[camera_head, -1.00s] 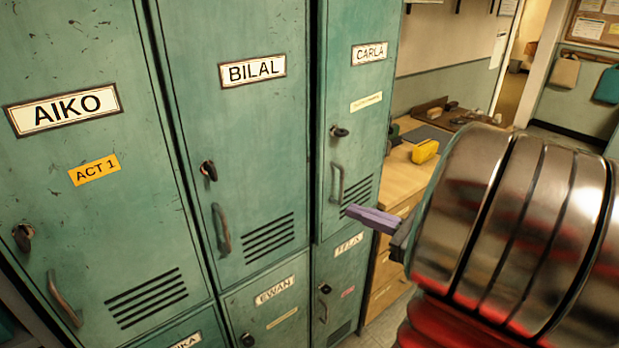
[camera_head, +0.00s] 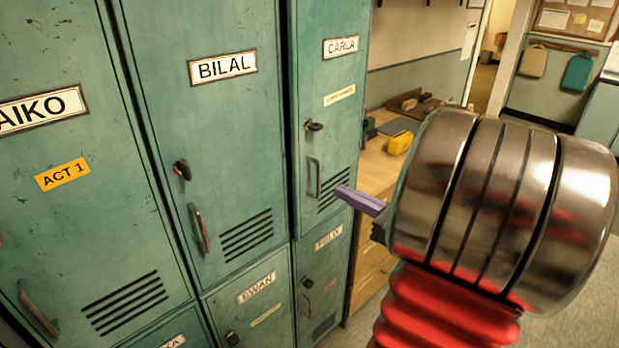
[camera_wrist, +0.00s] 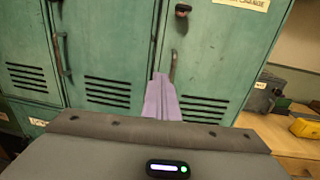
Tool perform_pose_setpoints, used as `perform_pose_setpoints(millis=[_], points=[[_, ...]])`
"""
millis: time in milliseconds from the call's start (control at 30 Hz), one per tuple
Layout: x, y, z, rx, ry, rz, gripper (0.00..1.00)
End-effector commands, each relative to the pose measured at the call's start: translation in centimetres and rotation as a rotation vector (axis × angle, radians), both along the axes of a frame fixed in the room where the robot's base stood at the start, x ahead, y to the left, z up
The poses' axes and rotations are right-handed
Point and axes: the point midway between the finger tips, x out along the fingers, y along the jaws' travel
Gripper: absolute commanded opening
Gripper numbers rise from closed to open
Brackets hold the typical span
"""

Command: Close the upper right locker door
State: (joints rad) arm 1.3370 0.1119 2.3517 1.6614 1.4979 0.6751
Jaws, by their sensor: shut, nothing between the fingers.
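The upper right locker door (camera_head: 328,110), labelled CARLA, is green with a dark lock knob, a curved handle (camera_head: 314,178) and vent slots. It looks flush, or nearly so, with the FELIX door below it; a small gap cannot be ruled out. My gripper (camera_head: 343,191) is shut and empty, its purple fingers pointing left at the lower right of the CARLA door. In the wrist view, the purple fingers (camera_wrist: 161,98) overlap the door's lower part, just below the handle (camera_wrist: 172,66). I cannot tell whether they touch it.
The BILAL door (camera_head: 215,120) and AIKO door (camera_head: 70,140) stand to the left and look shut. Right of the lockers is a wooden bench (camera_head: 372,165) with a yellow item (camera_head: 400,143) on it. Open floor (camera_head: 580,290) shows at lower right.

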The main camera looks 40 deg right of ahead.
Motion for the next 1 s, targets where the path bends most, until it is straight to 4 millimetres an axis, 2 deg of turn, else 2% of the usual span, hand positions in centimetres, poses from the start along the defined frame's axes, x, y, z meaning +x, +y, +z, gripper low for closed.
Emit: perform_pose_setpoints(millis=[800,1000], points=[[9.4,1.1,0.0,0.0,0.001,0.001,0.0],[10.9,1.2,0.0,-0.001,0.0,0.0,0.0]])
